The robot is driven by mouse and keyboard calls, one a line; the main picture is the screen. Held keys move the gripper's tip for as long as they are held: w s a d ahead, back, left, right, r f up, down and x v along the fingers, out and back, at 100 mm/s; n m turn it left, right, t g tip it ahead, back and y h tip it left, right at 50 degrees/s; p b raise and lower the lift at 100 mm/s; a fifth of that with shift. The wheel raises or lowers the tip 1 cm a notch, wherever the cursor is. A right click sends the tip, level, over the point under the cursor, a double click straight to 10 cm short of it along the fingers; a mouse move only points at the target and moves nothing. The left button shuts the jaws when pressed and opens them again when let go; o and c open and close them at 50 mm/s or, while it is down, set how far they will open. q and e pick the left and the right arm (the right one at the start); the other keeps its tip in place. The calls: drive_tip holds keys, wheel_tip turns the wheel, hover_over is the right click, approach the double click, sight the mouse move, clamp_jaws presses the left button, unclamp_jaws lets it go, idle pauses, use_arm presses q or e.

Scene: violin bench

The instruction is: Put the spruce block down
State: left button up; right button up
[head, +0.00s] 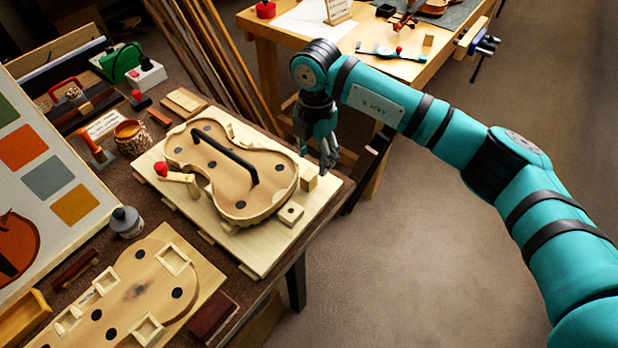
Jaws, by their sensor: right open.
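A small pale wood block, which looks like the spruce block (308,180), stands at the right edge of the light work board (255,262), beside the violin body. My right gripper (318,160) points down just above and behind this block. It is open, and its fingers look clear of the block, though the exact gap is hard to judge. A second pale block with a dark mark on top (290,213) lies nearer on the board. The open violin body (215,150), with a black bar across it, rests on the board. My left gripper is out of view.
A red-knobbed wooden tool (175,174) lies on the board's left. A grey-capped bottle (126,221) and a second wooden form (150,262) are to the left and front. A second bench (262,27) stands behind. Open floor lies to the right.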

sight(309, 180)
wheel_tip(309, 180, down, 5)
drive_tip(key=shift+w+a+r+p, duration=0.1)
drive_tip(key=shift+w+a+p, duration=0.05)
drive_tip(key=shift+p, duration=0.2)
drive_tip(key=c, duration=1)
